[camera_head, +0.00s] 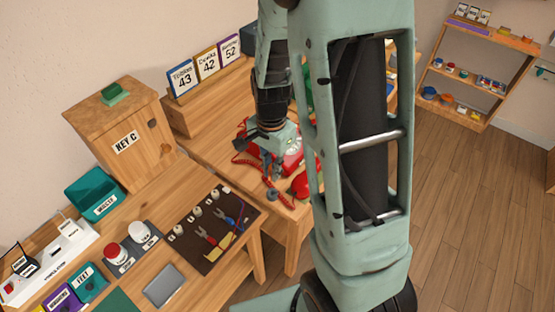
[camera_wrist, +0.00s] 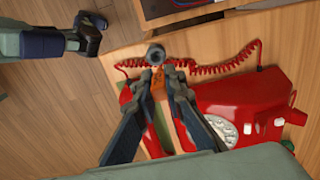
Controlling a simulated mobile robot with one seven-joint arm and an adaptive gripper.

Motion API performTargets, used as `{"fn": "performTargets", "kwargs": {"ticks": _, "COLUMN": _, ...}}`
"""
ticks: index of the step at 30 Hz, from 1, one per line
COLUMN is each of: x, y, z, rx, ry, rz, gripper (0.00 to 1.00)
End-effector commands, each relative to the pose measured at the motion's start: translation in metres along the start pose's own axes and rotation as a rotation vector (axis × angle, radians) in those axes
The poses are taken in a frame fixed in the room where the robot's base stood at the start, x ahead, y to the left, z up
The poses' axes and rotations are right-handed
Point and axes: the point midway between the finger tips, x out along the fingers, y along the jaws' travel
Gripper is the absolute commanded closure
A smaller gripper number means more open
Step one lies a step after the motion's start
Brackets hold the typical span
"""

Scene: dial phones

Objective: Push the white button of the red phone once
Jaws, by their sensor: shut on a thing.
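The red phone (camera_head: 294,156) sits on the wooden desk, partly hidden behind my arm in the head view. In the wrist view the red phone (camera_wrist: 262,95) lies to the right of my fingers, with its round white dial (camera_wrist: 228,130) partly covered by my gripper. A small white button (camera_wrist: 249,128) shows just right of the dial, and another white spot lies further right. My gripper (camera_wrist: 157,76) is shut on a small orange piece (camera_wrist: 158,88) with a grey round end (camera_wrist: 155,54). In the head view my gripper (camera_head: 272,172) is at the phone's left side.
A red coiled cord (camera_wrist: 215,68) runs around the phone's far side. A wooden box marked KEY C (camera_head: 122,130), number cards (camera_head: 205,62) and a dark tool board (camera_head: 215,232) stand on the nearby desks.

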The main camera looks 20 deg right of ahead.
Motion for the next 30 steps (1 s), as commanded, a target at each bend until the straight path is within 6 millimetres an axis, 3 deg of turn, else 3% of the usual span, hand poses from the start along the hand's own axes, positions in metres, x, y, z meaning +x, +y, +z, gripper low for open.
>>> {"fn": "performTargets", "kwargs": {"ticks": 21, "x": 0.037, "y": 0.002, "z": 0.007, "rx": -0.013, "ry": 0.000, "rz": 0.007, "gripper": 1.00}}
{"fn": "performTargets", "kwargs": {"ticks": 30, "x": 0.038, "y": 0.002, "z": 0.007, "rx": -0.013, "ry": 0.000, "rz": 0.007, "gripper": 1.00}}
